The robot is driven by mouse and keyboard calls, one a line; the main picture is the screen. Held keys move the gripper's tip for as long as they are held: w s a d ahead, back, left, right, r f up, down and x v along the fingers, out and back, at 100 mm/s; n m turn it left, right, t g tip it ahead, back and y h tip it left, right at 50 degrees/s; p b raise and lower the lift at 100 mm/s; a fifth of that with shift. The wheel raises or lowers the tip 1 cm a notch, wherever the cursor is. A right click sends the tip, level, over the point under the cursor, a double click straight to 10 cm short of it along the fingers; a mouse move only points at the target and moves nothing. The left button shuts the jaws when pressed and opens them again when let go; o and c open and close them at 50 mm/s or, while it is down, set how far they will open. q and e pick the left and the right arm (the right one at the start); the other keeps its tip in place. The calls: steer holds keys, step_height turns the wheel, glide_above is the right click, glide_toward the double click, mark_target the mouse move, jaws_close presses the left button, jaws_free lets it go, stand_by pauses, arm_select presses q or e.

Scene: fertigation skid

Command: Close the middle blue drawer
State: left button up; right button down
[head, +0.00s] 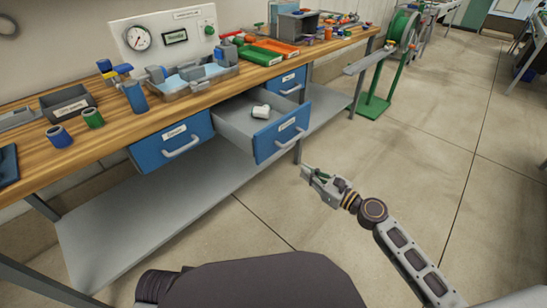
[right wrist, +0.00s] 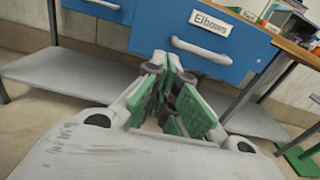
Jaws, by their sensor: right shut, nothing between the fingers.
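The middle blue drawer (head: 268,144) is pulled well out from the bench, and a white pipe fitting (head: 261,112) lies in its grey tray. Its blue front carries a white label and a pale bar handle (head: 291,142). In the right wrist view the blue front (right wrist: 150,30) is ahead, with a label reading "Elbows" (right wrist: 210,23) and its handle (right wrist: 200,50). My right gripper (head: 307,173) is shut and empty, apart from the drawer front and lower right of it. Its green-padded fingers (right wrist: 173,64) show just below the drawer front. My left gripper is out of view.
Blue drawers on the left (head: 173,142) and right (head: 290,81) look shut. The wooden bench top (head: 115,132) holds trays, fittings and a gauge panel (head: 160,38). A grey lower shelf (head: 130,215) runs underneath. A green reel stand (head: 375,104) stands beyond; the floor (head: 400,160) is clear.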

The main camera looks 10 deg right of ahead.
steer(key=shift+a+r, duration=0.25)
steer(key=shift+r, duration=0.1)
steer(key=shift+w, duration=0.1)
glide_toward(269, 148)
steer(key=shift+x, duration=1.8)
steer(key=shift+w+a+f, duration=0.15)
steer(key=shift+w+a, duration=0.1)
steer(key=shift+w, duration=0.35)
steer(key=shift+x, duration=0.95)
steer(key=shift+w+a, duration=0.1)
steer(key=shift+w, duration=0.05)
